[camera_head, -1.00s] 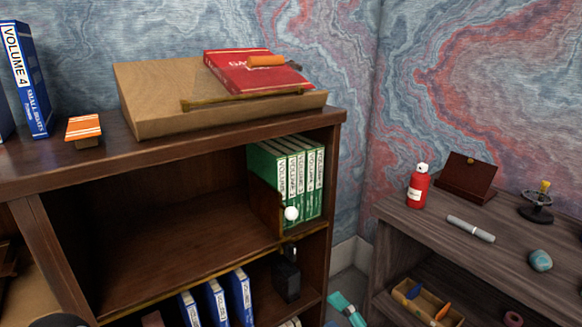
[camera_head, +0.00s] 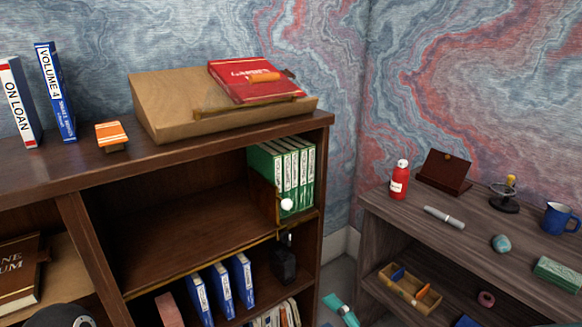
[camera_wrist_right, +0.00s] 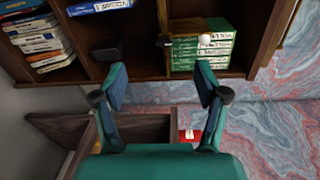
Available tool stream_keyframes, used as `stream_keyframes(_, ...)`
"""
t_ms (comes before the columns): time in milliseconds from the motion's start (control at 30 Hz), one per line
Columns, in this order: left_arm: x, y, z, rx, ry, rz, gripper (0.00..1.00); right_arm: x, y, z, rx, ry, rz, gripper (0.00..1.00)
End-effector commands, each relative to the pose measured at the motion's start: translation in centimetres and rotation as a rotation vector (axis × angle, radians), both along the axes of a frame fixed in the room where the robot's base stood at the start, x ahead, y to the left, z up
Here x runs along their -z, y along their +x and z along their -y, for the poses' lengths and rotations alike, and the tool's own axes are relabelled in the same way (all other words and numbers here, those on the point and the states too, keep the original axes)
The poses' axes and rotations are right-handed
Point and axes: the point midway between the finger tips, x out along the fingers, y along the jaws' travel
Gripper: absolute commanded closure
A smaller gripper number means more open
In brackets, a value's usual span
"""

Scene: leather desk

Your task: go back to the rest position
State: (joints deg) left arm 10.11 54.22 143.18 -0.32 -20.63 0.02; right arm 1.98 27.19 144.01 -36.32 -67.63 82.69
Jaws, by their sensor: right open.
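My right gripper (camera_wrist_right: 160,82) shows in the right wrist view with its two teal fingers spread wide apart and nothing between them. Beyond the fingers are the dark wooden bookcase and the marbled wall, with the green volumes (camera_wrist_right: 198,52) and a white ball-shaped knob (camera_wrist_right: 205,40) ahead. The fingers appear clear of the shelf. My left gripper is in neither view. A teal piece (camera_head: 340,308) shows at the bottom edge of the head view; I cannot tell whether it is part of my right gripper.
The bookcase (camera_head: 180,235) carries a slanted stand (camera_head: 165,105) with a red book (camera_head: 240,82) on top. Blue volumes (camera_head: 222,285) stand on its lower shelf. To the right, a grey-brown desk (camera_head: 400,225) holds a red bottle (camera_head: 399,180), a pen (camera_head: 444,217) and a blue mug (camera_head: 560,218).

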Motion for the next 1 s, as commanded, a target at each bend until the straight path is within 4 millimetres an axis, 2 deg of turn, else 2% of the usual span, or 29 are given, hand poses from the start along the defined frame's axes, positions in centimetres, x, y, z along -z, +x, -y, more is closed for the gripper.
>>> stream_keyframes(33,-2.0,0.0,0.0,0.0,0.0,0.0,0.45,-1.0,0.0,0.1,0.006,0.001,-0.023,0.27)
stream_keyframes(167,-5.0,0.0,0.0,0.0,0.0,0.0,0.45,-1.1,0.1,0.4,0.025,0.002,-0.098,0.27)
stream_keyframes(200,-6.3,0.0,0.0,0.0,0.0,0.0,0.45,-1.1,0.0,0.6,0.034,-0.006,-0.131,0.27)
stream_keyframes(367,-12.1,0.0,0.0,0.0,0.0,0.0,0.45,0.7,-1.2,1.6,0.068,-0.125,-0.308,0.27)
stream_keyframes(467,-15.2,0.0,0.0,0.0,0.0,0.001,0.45,3.0,-3.1,2.3,0.056,-0.26,-0.42,0.27)
stream_keyframes(567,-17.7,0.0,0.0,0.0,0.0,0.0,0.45,5.3,-5.9,2.9,0.002,-0.418,-0.526,0.27)
stream_keyframes(633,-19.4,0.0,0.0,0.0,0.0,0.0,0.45,6.8,-8.6,3.4,-0.068,-0.538,-0.602,0.27)
stream_keyframes(700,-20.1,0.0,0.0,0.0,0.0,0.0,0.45,8.4,-11.0,3.7,-0.153,-0.643,-0.656,0.27)
stream_keyframes(800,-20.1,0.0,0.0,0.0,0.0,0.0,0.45,10.5,-14.1,3.9,-0.294,-0.771,-0.699,0.27)
stream_keyframes(900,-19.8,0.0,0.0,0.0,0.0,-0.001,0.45,11.8,-16.5,4.1,-0.437,-0.872,-0.704,0.27)
stream_keyframes(1000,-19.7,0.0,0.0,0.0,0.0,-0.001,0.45,12.0,-18.1,4.2,-0.57,-0.946,-0.682,0.27)
